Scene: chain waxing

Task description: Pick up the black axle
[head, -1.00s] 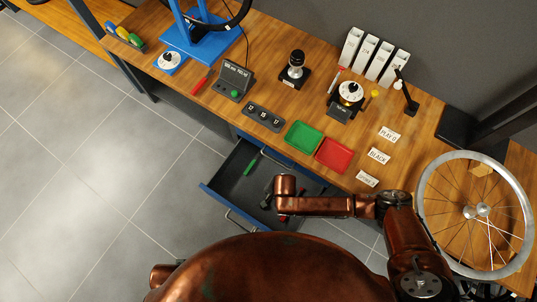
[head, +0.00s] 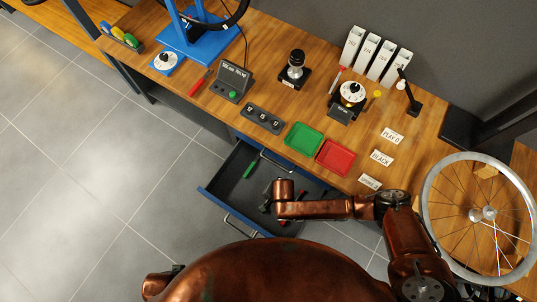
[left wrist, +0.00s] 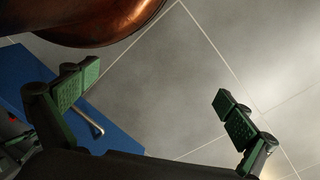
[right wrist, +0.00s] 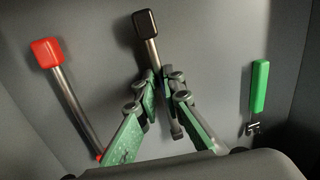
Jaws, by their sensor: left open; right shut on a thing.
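The black axle, a grey rod with a black cap (right wrist: 144,22), is in the drawer in the right wrist view. My right gripper (right wrist: 162,82) is shut on its rod, with the green-padded fingers on either side; the cap end points away from me. Whether the axle is lifted off the drawer floor I cannot tell. In the head view my right arm hides the axle and the gripper. My left gripper (left wrist: 160,95) is open and empty in the left wrist view, above the tiled floor near the blue drawer front (left wrist: 80,105).
A red-capped rod (right wrist: 48,54) lies left of the axle and a green-handled tool (right wrist: 259,88) right of it. The open drawer (head: 213,200) has close walls. On the bench above are a green tray (head: 304,139), a red tray (head: 335,157) and a wheel (head: 433,240).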

